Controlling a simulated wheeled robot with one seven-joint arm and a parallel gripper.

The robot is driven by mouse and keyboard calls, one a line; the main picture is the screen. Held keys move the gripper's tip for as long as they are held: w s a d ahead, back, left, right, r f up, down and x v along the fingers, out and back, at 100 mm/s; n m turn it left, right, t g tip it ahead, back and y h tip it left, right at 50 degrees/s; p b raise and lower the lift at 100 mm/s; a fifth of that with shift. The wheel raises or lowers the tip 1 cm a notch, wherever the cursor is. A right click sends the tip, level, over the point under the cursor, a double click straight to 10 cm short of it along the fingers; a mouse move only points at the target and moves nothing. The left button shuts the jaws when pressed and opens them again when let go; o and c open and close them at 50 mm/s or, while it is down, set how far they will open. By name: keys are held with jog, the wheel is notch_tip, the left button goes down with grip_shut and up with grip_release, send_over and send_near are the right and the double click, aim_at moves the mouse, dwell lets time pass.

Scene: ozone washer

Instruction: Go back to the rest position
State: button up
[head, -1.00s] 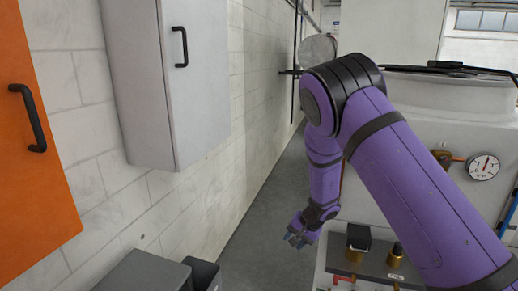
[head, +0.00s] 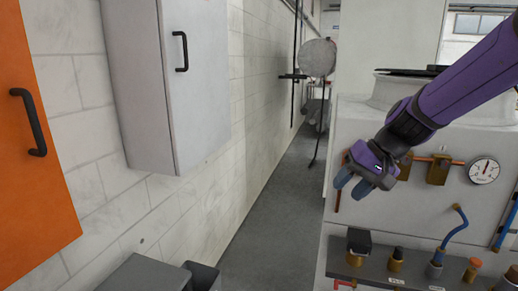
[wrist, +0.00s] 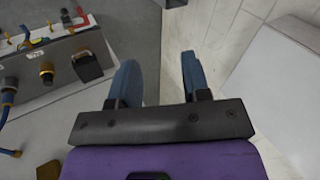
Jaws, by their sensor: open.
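My gripper (head: 354,187) shows in the head view in front of the white machine (head: 345,120), at the end of my purple arm, which comes in from the upper right. In the wrist view my gripper (wrist: 160,75) has its two blue fingers well apart. Nothing is between them; grey floor and the white wall show beyond.
A pressure gauge (head: 484,169) and brass valves (head: 438,169) are on the machine beside my gripper. Below is a ledge (head: 400,275) with several fittings and a blue hose (head: 458,232). A grey cabinet (head: 165,80) and an orange cabinet (head: 32,150) hang at left. The floor aisle (head: 265,225) is clear.

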jog(key=s+d+r+t+h, duration=0.1)
jog(key=s+d+r+h, duration=0.1)
jog(key=s, duration=0.5)
jog(key=s+d+r+t+h, duration=0.1)
jog(key=s+d+r+h, duration=0.1)
jog(key=s+d, duration=0.3)
jog(key=s+d+r+n+t+h, duration=0.1)
jog(key=s+d+r, duration=0.2)
jog(key=s, duration=0.6)
jog(key=shift+d+r+h, duration=0.25)
jog(key=shift+r+h, duration=0.15)
